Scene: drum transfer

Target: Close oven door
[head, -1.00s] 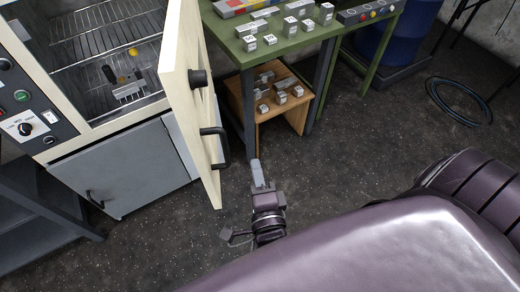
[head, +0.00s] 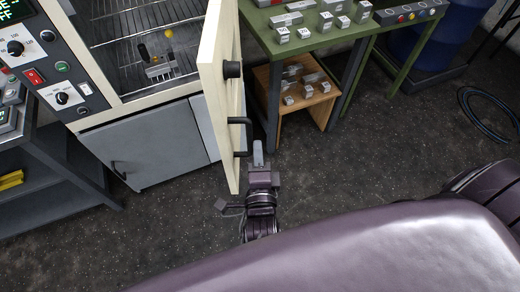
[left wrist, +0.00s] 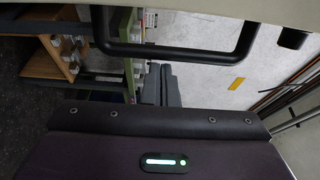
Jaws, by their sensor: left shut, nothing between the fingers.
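The oven (head: 96,108) stands at the left in the head view, with wire racks visible inside. Its cream door (head: 213,84) stands open, swung out toward me. My left gripper (head: 259,153) is shut and empty, close to the right of the door's lower part, just below the handle. In the left wrist view the handle (left wrist: 178,50) spans the top, in front of the gripper's fingers (left wrist: 165,88). Whether they touch cannot be told. My right gripper is out of view.
A green table (head: 290,45) with several small metal blocks stands behind the door. A wooden shelf (head: 320,115) with more blocks is under it. A blue drum (head: 423,48) and a coiled hose (head: 482,115) are at the right. The dark floor between is clear.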

